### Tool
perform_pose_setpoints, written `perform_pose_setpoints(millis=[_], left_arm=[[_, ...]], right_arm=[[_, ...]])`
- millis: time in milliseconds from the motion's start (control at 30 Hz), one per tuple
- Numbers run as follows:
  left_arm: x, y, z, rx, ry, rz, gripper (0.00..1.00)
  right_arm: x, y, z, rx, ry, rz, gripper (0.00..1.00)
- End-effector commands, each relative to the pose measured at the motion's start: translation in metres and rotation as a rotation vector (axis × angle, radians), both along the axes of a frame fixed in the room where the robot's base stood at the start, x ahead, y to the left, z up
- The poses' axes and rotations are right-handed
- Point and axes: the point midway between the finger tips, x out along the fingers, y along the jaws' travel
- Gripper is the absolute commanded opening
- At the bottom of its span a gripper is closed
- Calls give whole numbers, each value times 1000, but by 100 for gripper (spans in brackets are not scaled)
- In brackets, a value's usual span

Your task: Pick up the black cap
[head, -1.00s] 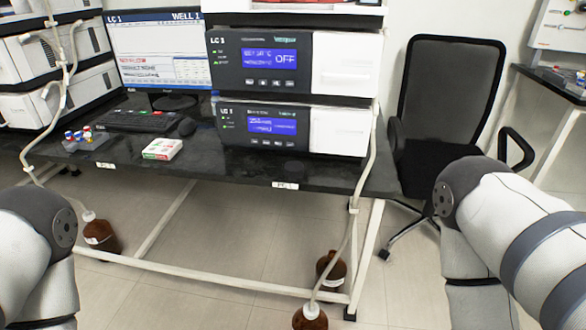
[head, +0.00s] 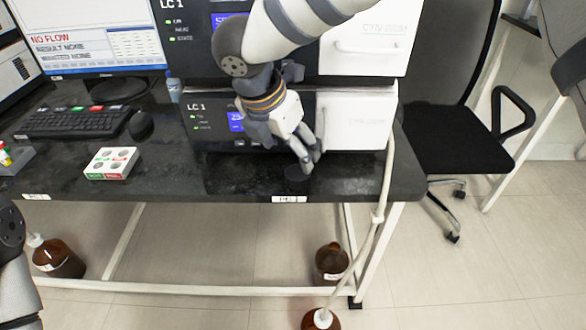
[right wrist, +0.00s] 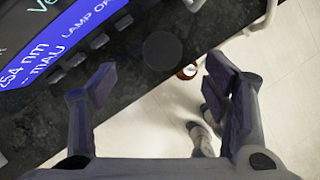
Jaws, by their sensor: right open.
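The black cap (head: 296,175) is a flat dark disc on the black bench top, close to the front edge and in front of the lower LC 1 unit. It is hard to make out against the bench. In the right wrist view the cap (right wrist: 162,50) lies beyond and between the fingertips. My right gripper (head: 308,163) is just above the cap, pointing down. It is open and empty in the right wrist view (right wrist: 160,82), with a finger on each side. My left gripper is out of view; only part of my left arm shows at the left edge.
The lower LC 1 unit (head: 354,121) stands close behind my right gripper. A white box with round holes (head: 111,163), a mouse (head: 141,125) and a keyboard (head: 72,121) are to the left. Brown bottles (head: 331,262) stand on the floor. The bench between box and cap is clear.

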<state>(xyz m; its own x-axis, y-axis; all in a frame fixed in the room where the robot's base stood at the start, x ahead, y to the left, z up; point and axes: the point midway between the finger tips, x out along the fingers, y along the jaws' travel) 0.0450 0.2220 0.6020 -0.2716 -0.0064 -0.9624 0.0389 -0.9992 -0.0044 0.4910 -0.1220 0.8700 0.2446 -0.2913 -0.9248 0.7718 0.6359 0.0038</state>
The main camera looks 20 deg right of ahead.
Motion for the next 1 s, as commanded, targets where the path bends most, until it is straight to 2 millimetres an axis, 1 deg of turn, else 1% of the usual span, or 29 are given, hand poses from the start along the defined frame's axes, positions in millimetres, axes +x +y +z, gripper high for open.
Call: perform_pose_setpoints(millis=[33,167,300,400,500,667,700,767,800,833,867,1000], left_arm=[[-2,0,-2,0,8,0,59],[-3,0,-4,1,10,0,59],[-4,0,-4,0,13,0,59],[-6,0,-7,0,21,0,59],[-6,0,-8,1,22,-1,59],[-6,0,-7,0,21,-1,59],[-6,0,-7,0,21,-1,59],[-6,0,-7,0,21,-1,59],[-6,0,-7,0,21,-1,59],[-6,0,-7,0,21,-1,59],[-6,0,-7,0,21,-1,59],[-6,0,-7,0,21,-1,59]], right_arm=[[2,-3,-12,-3,5,0,70],[5,-8,-25,-2,3,2,70],[6,-16,-51,-5,4,4,70],[10,-21,-67,-3,3,3,70],[12,-23,-71,-4,0,3,70],[12,-23,-70,-3,-2,4,70],[12,-23,-70,-3,-2,4,65],[12,-23,-70,-3,-2,4,52],[12,-23,-70,-3,-2,4,42],[12,-23,-70,-3,-2,4,36],[12,-23,-70,-3,-2,4,33],[12,-23,-70,-4,-1,4,33]])
